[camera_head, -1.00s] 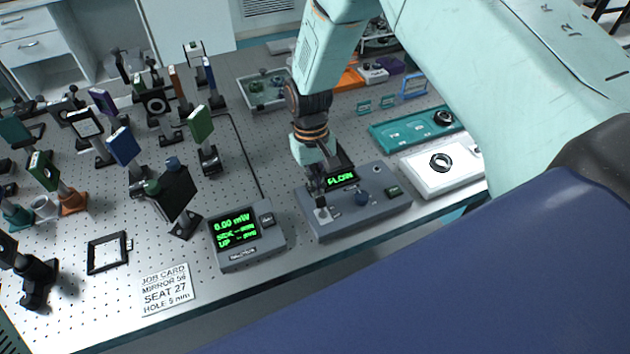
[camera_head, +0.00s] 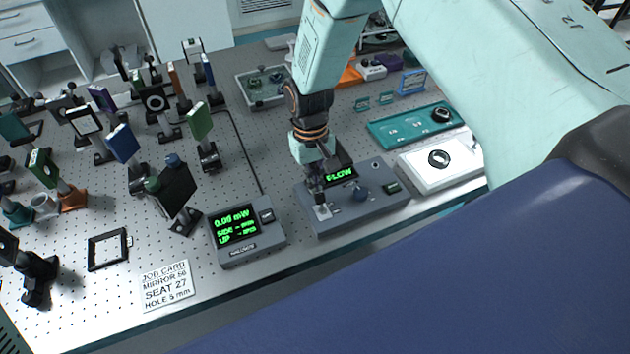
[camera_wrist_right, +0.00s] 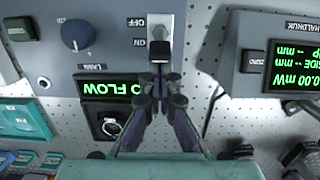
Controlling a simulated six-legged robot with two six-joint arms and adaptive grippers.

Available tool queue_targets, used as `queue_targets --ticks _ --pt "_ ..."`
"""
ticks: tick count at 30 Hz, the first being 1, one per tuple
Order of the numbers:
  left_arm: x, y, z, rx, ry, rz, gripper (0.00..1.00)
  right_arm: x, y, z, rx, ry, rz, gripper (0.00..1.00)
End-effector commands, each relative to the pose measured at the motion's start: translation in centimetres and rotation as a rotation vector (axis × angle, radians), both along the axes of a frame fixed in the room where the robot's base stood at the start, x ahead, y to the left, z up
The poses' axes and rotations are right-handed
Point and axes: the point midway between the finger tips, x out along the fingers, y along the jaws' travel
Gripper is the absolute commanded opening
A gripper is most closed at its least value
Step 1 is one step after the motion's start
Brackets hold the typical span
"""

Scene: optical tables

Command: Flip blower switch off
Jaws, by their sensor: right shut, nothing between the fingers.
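The grey blower box (camera_head: 385,208) stands near the front edge of the table, with a lit green FLOW display (camera_head: 341,174) and a blue knob (camera_head: 361,193). Its pale switch plate (camera_head: 323,212) is at the box's left end; it also shows in the right wrist view (camera_wrist_right: 161,22), beside ON and OFF lettering. My right gripper (camera_head: 319,201) is shut and empty, pointing down at the switch. My left gripper is out of view.
A power meter (camera_head: 244,246) stands just left of the box. A white tray (camera_head: 460,175) and a teal tray (camera_head: 395,132) lie to the right. Mounted optics crowd the left. A job card (camera_head: 167,286) and black frame (camera_head: 92,252) lie in front.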

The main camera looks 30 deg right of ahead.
Motion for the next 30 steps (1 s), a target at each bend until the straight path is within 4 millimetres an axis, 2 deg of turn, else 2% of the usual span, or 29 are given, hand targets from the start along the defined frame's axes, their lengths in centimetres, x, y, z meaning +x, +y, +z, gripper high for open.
queue_targets --ticks 30 --pt "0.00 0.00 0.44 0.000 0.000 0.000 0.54 0.71 -0.01 0.30 -0.004 -0.076 0.000 0.00"
